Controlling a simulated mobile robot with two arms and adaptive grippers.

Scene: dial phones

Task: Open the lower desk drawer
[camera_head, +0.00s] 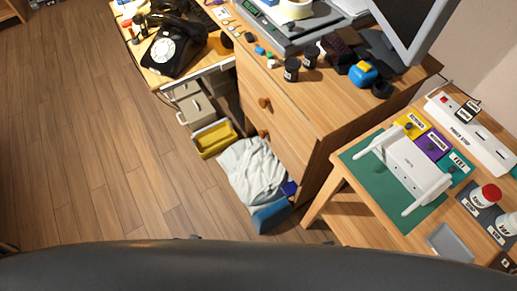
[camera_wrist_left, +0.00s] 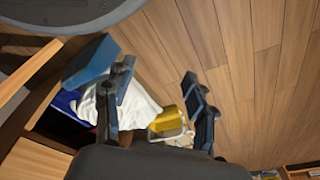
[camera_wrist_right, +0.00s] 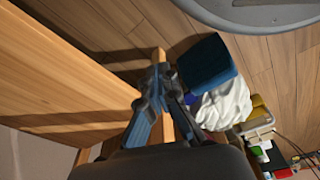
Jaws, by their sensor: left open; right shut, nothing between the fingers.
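The wooden desk's drawer front shows in the head view with two round knobs; the lower knob (camera_head: 263,133) is just above a white cloth (camera_head: 250,168). The cloth and a blue box (camera_head: 271,216) are low beside the desk and hide part of its lower front. I cannot tell how far the lower drawer is open. Neither gripper is in the head view. My left gripper (camera_wrist_left: 158,80) is open and empty in the left wrist view, above the cloth and yellow bin. My right gripper (camera_wrist_right: 163,72) is shut and empty in the right wrist view, beside wooden panels.
A yellow bin (camera_head: 213,139) is left of the cloth. The wooden floor (camera_head: 90,140) at left is clear.

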